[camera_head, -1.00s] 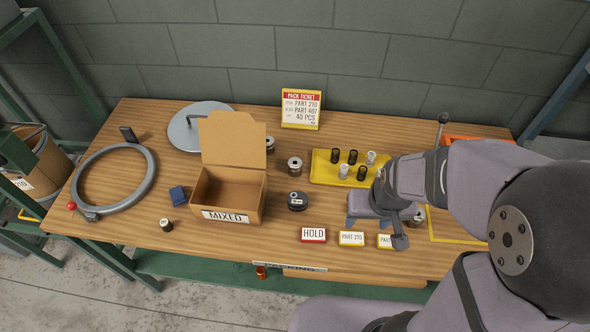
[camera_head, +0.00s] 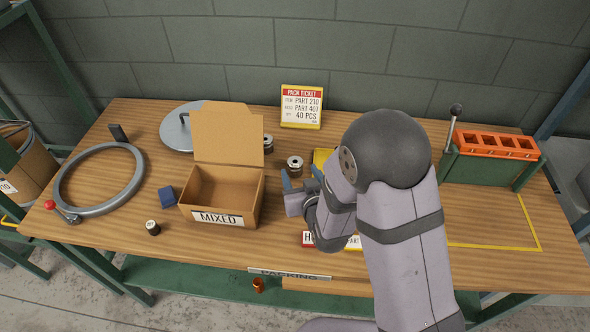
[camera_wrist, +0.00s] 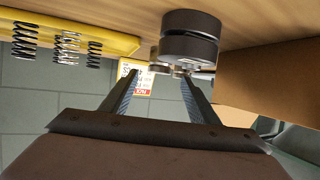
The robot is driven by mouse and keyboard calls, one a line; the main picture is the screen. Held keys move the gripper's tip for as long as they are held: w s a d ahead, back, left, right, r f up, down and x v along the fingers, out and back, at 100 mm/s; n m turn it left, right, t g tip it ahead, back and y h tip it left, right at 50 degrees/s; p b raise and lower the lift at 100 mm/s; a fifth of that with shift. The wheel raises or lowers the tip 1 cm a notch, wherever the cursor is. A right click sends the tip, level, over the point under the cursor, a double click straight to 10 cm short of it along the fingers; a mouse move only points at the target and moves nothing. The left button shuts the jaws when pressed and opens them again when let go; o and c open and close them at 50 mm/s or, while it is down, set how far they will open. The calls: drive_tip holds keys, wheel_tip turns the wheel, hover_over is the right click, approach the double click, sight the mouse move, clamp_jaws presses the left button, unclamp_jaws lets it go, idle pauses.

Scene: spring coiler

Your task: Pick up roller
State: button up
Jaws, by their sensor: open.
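In the wrist view, which shows the scene upside down, a dark grooved roller (camera_wrist: 190,48) stands upright on the table just beyond my fingertips. It looks larger than the silver-topped spools behind it. My gripper (camera_wrist: 160,76) is open and empty, with its two fingers apart and pointing toward the roller. A silver-topped spool (camera_head: 295,166) stands just behind my fingers.
The open MIXED box (camera_head: 222,217) is close on the left. The yellow tray (camera_wrist: 105,38) with springs lies on the other side, mostly hidden in the head view. The pack ticket (camera_head: 301,106) stands at the back. An orange rack (camera_head: 497,146) is far right.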

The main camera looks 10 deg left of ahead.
sight(294, 160)
drive_tip(key=shift+p+x, duration=0.9)
drive_tip(key=shift+x, duration=0.9)
drive_tip(key=shift+r+p+x, duration=0.1)
drive_tip(key=shift+p+x, duration=0.25)
drive_tip(key=shift+x, duration=0.6)
drive_tip(key=shift+r+p+x, duration=0.15)
drive_tip(key=shift+p+x, duration=0.15)
drive_tip(key=shift+x, duration=0.65)
drive_tip(key=shift+w, duration=0.1)
clamp_jaws()
